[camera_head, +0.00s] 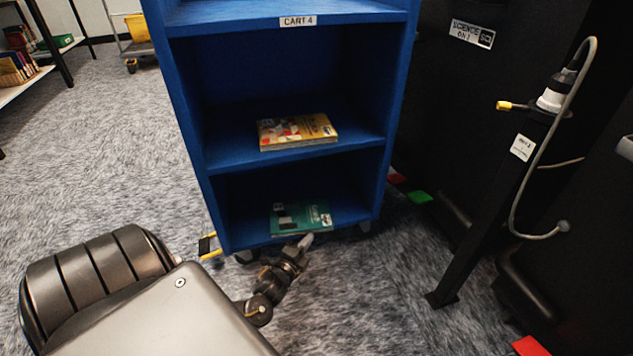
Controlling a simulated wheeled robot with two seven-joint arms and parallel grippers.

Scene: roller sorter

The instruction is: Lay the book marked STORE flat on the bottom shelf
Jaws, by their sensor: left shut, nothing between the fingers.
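A blue cart (300,22) labelled CART 4 stands ahead of me. A green book (306,219) lies flat on its bottom shelf (350,213), near the front edge. Its marking is too small to read, so I cannot tell whether it says STORE. My left gripper (305,242) is shut and empty, just in front of the bottom shelf edge and below the green book. I cannot tell whether its tips touch the shelf or the book. My right gripper is not in view.
A yellow book (297,132) lies flat on the shelf above. A black post with a scanner (551,97) and hanging cable stands at right, beside dark panels. A low shelf with books (14,69) is far left. Grey carpet (110,150) is open left of the cart.

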